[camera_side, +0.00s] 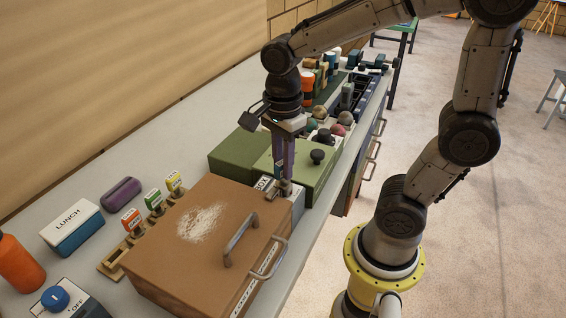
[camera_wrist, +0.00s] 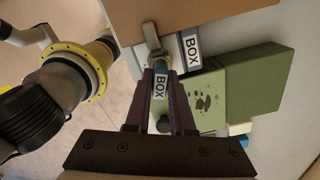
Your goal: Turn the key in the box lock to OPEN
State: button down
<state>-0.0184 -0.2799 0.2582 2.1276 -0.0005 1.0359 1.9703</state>
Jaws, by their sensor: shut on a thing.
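My gripper (camera_side: 283,178) points down at the far front corner of the brown box and is shut on a key with a BOX tag. In the wrist view the BOX key (camera_wrist: 161,84) is between the fingers of my gripper (camera_wrist: 160,74), its tip toward a round metal lock (camera_wrist: 157,52). The fingers and tag hide whether the key is fully in. A grey block with a BOX label (camera_wrist: 192,48) is beside the lock; the label also shows in the side view (camera_side: 263,184). I cannot read an OPEN mark or the key's angle.
The brown box (camera_side: 165,215) has a raised handle (camera_side: 238,240). A green case (camera_side: 305,172) with a black knob stands just behind the lock. A wooden rack (camera_side: 112,262) with red, green and yellow tagged keys, a LUNCH box (camera_side: 70,230) and an orange cylinder (camera_side: 18,262) are left.

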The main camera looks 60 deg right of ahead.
jog(key=shift+m, duration=0.3)
jog(key=m, duration=0.4)
jog(key=shift+m, duration=0.4)
jog(key=m, duration=0.5)
jog(key=c, duration=0.7)
grip_release()
jog(key=shift+r, duration=0.1)
